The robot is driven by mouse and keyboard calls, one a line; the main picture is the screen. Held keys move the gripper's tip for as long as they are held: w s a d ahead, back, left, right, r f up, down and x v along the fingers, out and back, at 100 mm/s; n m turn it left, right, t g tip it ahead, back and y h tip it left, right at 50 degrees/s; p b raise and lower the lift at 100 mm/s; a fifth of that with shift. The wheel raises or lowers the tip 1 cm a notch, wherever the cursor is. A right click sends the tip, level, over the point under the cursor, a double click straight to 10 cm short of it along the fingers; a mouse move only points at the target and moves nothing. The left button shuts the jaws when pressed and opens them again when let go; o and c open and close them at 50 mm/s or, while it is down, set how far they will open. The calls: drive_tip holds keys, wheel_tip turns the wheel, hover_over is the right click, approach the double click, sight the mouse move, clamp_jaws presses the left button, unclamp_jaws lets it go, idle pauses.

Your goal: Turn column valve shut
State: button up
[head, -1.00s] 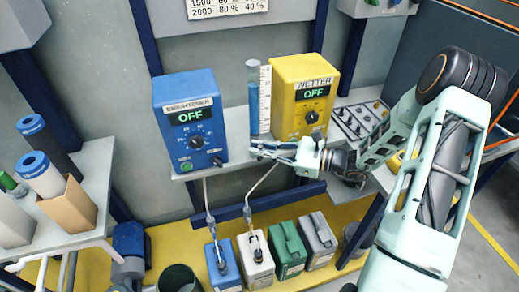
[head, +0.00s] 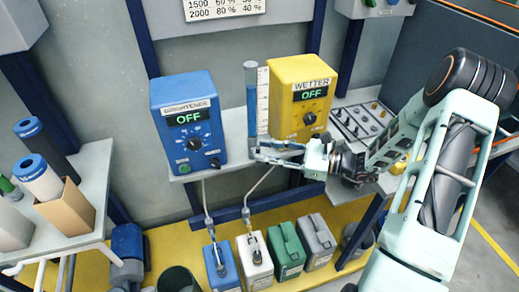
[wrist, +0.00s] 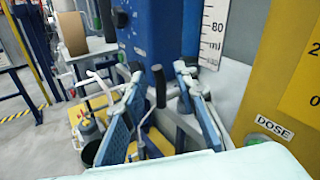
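The measuring column (head: 252,98) is a tall blue-filled tube with a white scale, between the blue brightener box and the yellow wetter box. It also shows in the wrist view (wrist: 170,32). A black valve lever (wrist: 157,86) stands upright near its foot in the wrist view. My gripper (head: 256,150) is at the column's foot, in front of the shelf. In the wrist view my gripper (wrist: 157,72) has its two blue-padded fingers apart, with the lever between them and a visible gap on each side. The fingers hide the valve in the head view.
The brightener box (head: 188,120) and wetter box (head: 300,97) both read OFF and stand close by the column. Hoses run down to several canisters (head: 287,250) on the yellow floor tray. A side table (head: 92,190) stands at left.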

drive_tip(key=shift+v, duration=2.65)
